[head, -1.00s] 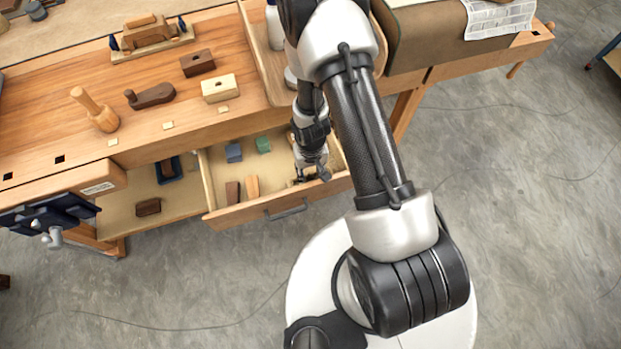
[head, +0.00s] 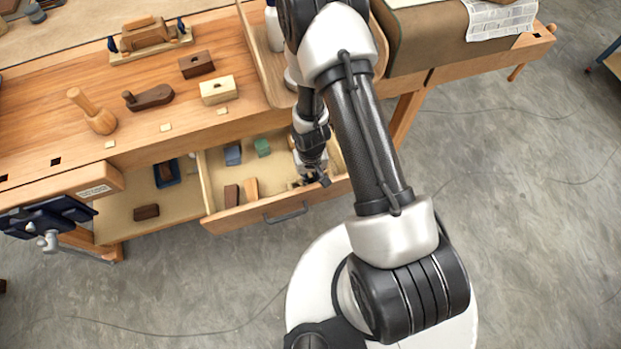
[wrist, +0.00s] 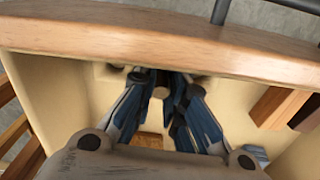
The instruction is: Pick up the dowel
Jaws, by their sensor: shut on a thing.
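My gripper (head: 315,178) reaches down into the right part of the open drawer (head: 235,217), close behind its front wall. In the wrist view my gripper (wrist: 158,100) has its blue-grey fingers closed around a small, pale, round wooden end, which looks like the dowel (wrist: 160,92). The fingers hide most of the dowel, so its length and tilt cannot be told. In the head view the dowel cannot be made out behind my gripper.
The drawer also holds a blue block (head: 233,155), a green block (head: 262,147), a dark brown block (head: 231,195) and a light wooden block (head: 251,188). The drawer's front wall (wrist: 120,40) stands very near my fingers. The workbench top (head: 60,130) carries several tools.

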